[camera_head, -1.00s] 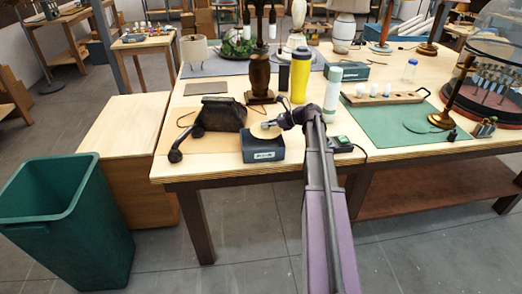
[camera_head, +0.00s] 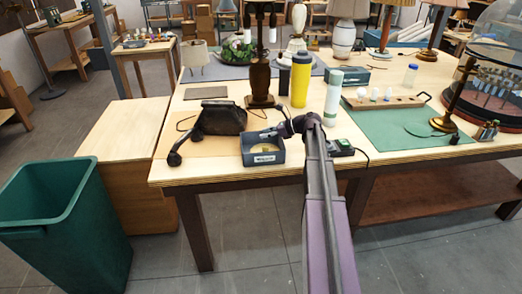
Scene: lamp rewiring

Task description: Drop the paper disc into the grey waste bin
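A pale tan disc (camera_head: 266,150), which looks like the paper disc, lies inside a small blue-grey open box (camera_head: 264,159) with a white label, near the table's front edge. My gripper (camera_head: 267,133) is just above the box's back right part, apart from the disc as far as I can see. Its fingers are too small to tell if they are open or shut. A large waste bin (camera_head: 64,225) stands on the floor at the left; it looks green, not grey. No grey waste bin of that size shows.
A dark bag-like object (camera_head: 222,116) and a black handset (camera_head: 176,158) lie left of the box. A dark lamp base (camera_head: 260,82), a yellow bottle (camera_head: 300,78) and a pale green bottle (camera_head: 333,96) stand behind my gripper. A wooden cabinet (camera_head: 125,130) is between table and bin.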

